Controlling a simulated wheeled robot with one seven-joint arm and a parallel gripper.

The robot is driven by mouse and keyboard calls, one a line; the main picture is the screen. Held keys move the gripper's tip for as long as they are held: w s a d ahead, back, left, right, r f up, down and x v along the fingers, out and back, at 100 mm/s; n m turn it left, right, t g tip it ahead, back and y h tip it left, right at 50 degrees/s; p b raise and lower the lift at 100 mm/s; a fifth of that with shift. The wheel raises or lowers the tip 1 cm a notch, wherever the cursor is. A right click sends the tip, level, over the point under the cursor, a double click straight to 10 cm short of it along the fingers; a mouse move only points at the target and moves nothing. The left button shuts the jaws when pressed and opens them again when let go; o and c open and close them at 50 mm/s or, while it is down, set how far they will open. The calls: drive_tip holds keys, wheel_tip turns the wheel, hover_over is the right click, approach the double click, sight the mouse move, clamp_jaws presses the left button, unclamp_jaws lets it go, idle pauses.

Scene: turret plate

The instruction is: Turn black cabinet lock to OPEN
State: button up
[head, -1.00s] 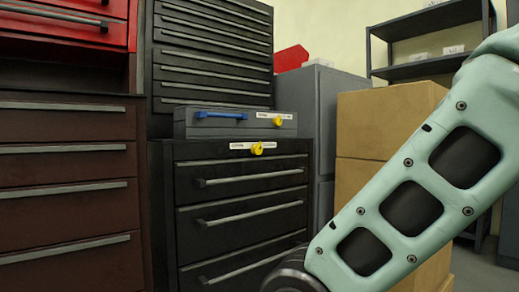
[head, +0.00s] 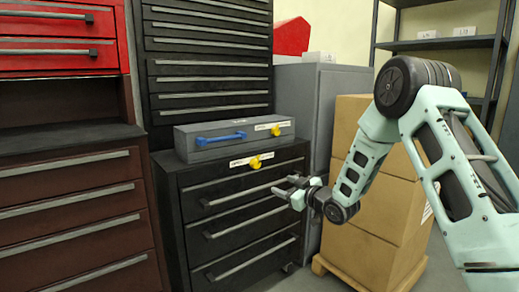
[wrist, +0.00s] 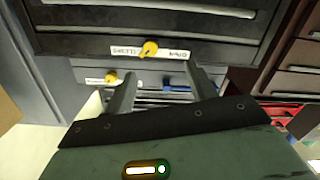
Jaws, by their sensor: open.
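The black cabinet (head: 238,197) stands in the middle of the head view, its yellow lock knob (head: 255,162) on a white label strip at the top of its front. The knob also shows in the wrist view (wrist: 149,48), where the scene looks upside down. It points aslant there; the label's words are too blurred to read surely. My gripper (head: 284,186) is open and empty, in front of the cabinet, lower and to the right of the knob. In the wrist view its two fingers (wrist: 160,74) reach toward the cabinet, apart from the knob.
A grey case (head: 220,145) with a blue handle (head: 221,139) and a second yellow knob (head: 276,131) lies on the cabinet. Cardboard boxes (head: 370,222) on a pallet stand right, behind my arm. A brown drawer cabinet (head: 70,210) stands left.

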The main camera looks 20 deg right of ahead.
sight(257, 165)
drive_tip(key=shift+t, duration=0.4)
drive_tip(key=x, duration=0.5)
drive_tip(key=d+b+x, duration=0.1)
drive_tip(key=x, duration=0.5)
drive_tip(key=d+r+b+x, duration=0.1)
drive_tip(key=x, duration=0.5)
drive_tip(key=shift+w+r, duration=0.1)
drive_tip(key=shift+w, duration=0.15)
drive_tip(key=c, duration=1)
